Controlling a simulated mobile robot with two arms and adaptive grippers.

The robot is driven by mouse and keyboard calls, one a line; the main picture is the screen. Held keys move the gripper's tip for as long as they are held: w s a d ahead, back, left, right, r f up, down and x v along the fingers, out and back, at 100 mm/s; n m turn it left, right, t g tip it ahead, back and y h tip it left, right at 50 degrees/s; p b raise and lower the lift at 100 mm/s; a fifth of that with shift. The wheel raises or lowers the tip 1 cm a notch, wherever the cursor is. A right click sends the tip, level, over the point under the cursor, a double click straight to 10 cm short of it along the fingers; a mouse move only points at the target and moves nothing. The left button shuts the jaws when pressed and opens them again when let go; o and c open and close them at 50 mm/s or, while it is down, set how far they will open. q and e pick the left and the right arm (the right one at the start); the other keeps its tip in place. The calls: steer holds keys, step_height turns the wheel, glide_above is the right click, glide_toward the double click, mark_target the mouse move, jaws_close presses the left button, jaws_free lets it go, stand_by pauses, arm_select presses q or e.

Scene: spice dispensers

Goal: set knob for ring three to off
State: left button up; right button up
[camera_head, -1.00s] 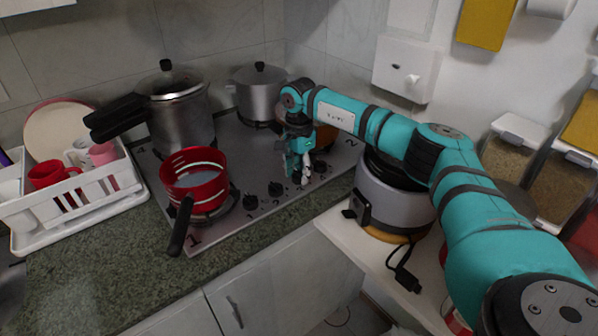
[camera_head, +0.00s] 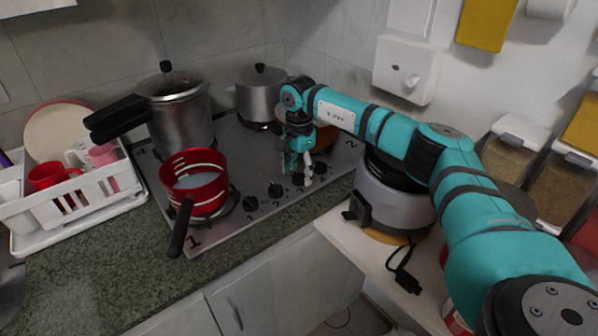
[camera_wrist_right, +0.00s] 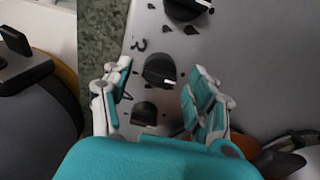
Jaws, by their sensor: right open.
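The stove (camera_head: 225,225) has a row of black knobs along its front edge. In the right wrist view, a black knob (camera_wrist_right: 160,69) with a short white mark sits beside a printed 3. In the head view, this knob seems to be the one (camera_head: 298,179) just below my right gripper (camera_head: 302,172). My right gripper (camera_wrist_right: 160,85) is open, with one finger on each side of the knob and a visible gap to both. Its height above the knob is hard to tell. My left gripper is not in view.
Other knobs (camera_head: 275,190) (camera_wrist_right: 187,8) are close by. A red pot (camera_head: 195,185) stands on the front left ring. A pressure cooker (camera_head: 180,115) and a grey pot (camera_head: 258,95) stand behind. A grey appliance (camera_head: 395,200) is on the right.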

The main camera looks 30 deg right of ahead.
mark_target(299, 173)
step_height(299, 173, up, 12)
steer(key=shift+f, duration=0.25)
stand_by(0.5)
